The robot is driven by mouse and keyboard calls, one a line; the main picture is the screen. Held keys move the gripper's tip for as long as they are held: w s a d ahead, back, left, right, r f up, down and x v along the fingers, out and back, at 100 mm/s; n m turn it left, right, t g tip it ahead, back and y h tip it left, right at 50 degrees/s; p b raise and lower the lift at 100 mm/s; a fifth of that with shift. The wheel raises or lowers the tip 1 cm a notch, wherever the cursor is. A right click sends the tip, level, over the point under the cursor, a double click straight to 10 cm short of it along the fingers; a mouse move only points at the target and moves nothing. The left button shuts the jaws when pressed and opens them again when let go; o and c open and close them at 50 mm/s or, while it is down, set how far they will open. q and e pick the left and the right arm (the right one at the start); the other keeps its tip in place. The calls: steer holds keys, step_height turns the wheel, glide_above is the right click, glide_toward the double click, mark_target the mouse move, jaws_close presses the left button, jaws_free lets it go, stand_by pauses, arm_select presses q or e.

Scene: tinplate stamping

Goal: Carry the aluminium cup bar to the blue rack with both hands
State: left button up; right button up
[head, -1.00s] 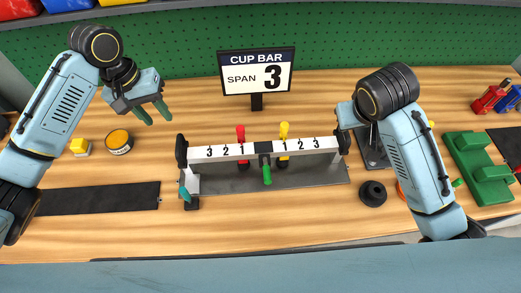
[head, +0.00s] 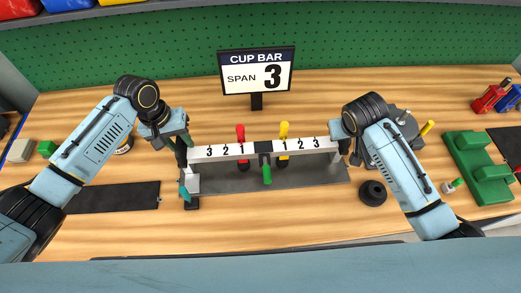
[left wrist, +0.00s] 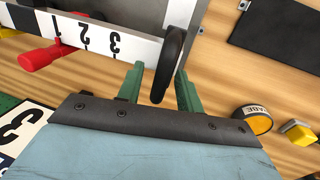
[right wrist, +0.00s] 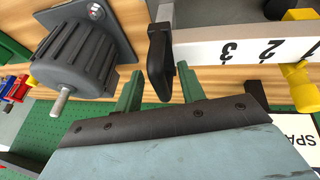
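The cup bar (head: 225,151) is a white bar numbered 3 2 1 and 1 2 3, with a black middle and black paddle-shaped ends. It rests level over a grey base plate (head: 310,178). In the left wrist view, my left gripper (left wrist: 160,92) is open, its green fingers either side of the bar's left black end (left wrist: 168,60). In the right wrist view, my right gripper (right wrist: 160,92) is open, its fingers either side of the right black end (right wrist: 159,60). In the head view the fingertips are partly hidden. I cannot make out a blue rack.
Red (head: 240,133) and yellow (head: 284,130) handles stand behind the bar; a green one (head: 267,174) is in front. A "CUP BAR SPAN 3" sign (head: 257,76) stands behind. A black knob (head: 372,194) and green block (head: 480,168) lie right. A dark mat (head: 110,197) lies left.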

arm_select(q)
jaws_close()
arm_select(e)
jaws_close()
arm_select(q)
steer(key=shift+w+r, duration=0.1)
stand_by(1.0)
